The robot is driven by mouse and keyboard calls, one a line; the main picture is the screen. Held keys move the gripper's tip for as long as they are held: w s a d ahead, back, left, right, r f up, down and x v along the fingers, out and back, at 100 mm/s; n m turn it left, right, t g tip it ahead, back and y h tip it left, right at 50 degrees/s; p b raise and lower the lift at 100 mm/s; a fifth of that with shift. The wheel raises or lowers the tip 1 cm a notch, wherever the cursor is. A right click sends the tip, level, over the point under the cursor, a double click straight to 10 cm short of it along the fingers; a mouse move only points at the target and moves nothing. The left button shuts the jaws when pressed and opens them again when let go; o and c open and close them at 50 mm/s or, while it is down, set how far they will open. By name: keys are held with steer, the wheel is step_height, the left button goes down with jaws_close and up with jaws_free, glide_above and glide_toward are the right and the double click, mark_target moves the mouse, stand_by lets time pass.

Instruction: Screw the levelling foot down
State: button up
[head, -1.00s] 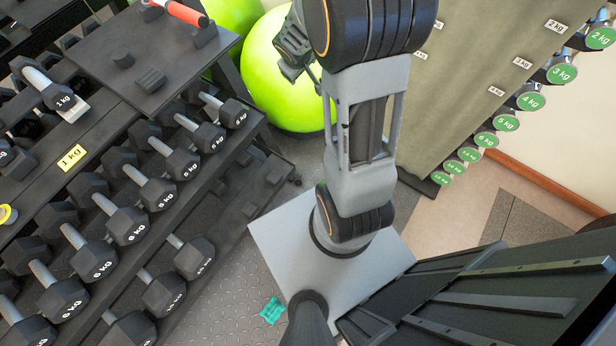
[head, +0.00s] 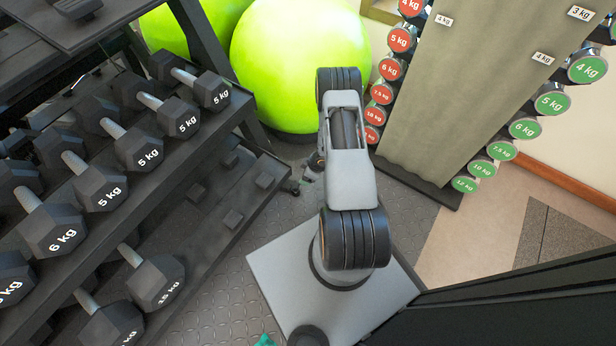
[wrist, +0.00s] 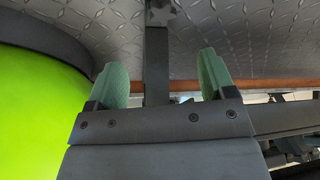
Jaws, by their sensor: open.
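In the wrist view my gripper (wrist: 162,68) is open, with its two green finger pads apart and nothing held. A dark upright post (wrist: 156,65) shows in the gap between the pads; I cannot tell how far beyond them it is. A small dark block at the post's end, apparently the levelling foot (wrist: 160,13), shows against the patterned floor. In the head view the arm reaches down beside the dumbbell rack's far lower corner, where a small dark foot (head: 291,187) shows. My gripper is mostly hidden there behind my arm.
The dumbbell rack (head: 262,205) stands at left with several dumbbells. Green exercise balls (head: 298,65) are close behind the arm; one fills the left of the wrist view (wrist: 35,110). A second dumbbell stand (head: 445,110) is at right. Bare floor (head: 215,290) lies beside the rack.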

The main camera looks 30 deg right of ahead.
mark_target(296, 186)
steer(key=b+x, duration=0.6)
steer(key=x, duration=0.8)
steer(key=shift+s+a, duration=0.2)
steer(key=shift+c, duration=0.2)
steer(key=c, duration=1)
steer(key=m, duration=0.2)
steer(key=m+t+h, duration=0.1)
steer(key=m, duration=0.2)
steer(key=shift+a+m+h, duration=0.15)
steer(key=shift+m+h, duration=0.45)
steer(key=shift+m, duration=0.3)
